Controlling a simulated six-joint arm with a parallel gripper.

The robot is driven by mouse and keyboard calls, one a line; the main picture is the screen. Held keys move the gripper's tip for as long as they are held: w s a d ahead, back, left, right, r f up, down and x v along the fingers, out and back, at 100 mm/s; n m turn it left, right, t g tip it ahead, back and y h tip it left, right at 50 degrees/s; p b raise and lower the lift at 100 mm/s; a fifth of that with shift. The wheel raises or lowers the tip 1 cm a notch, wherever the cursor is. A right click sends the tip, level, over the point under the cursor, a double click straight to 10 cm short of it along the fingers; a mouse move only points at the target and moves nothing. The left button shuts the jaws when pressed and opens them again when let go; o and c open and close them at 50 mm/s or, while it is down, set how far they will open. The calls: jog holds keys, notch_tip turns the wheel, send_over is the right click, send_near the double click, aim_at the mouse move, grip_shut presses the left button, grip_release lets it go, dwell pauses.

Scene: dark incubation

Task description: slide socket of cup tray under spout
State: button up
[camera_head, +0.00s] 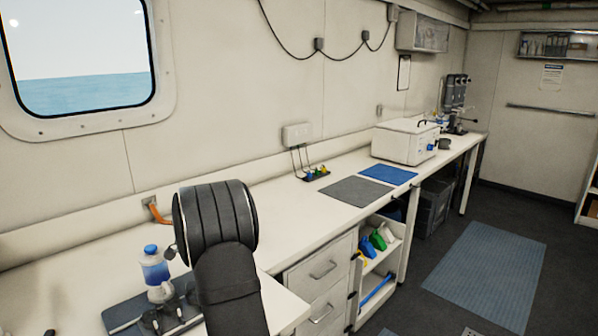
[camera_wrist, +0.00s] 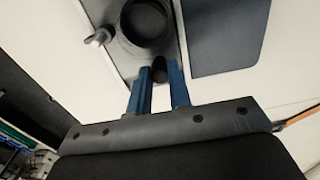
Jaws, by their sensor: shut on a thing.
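In the wrist view, my gripper (camera_wrist: 160,80) has its two blue fingers closed on a short dark handle (camera_wrist: 160,66). The handle points toward a round black cup tray with a dark round socket (camera_wrist: 149,22), cut off by the top edge of the picture. A small pale nozzle with a dark end (camera_wrist: 99,38), perhaps the spout, shows at the tray's left; I cannot tell whether the socket is under it. In the head view, a bottle with a blue cap (camera_head: 154,270) stands at the lower left, and my arm hides the gripper there.
A dark mat (camera_wrist: 228,38) lies right of the tray in the wrist view. In the head view, a grey mat (camera_head: 357,191), a blue mat (camera_head: 388,175) and a white box (camera_head: 403,145) are farther along the bench. Bare white worktop (camera_head: 290,215) lies between.

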jog(key=shift+w+d, duration=1)
jog(key=shift+d, duration=0.1)
jog(key=shift+w+d, duration=1.05)
jog(key=shift+d, duration=0.05)
jog(key=o, duration=0.5)
jog(key=shift+o, duration=0.2)
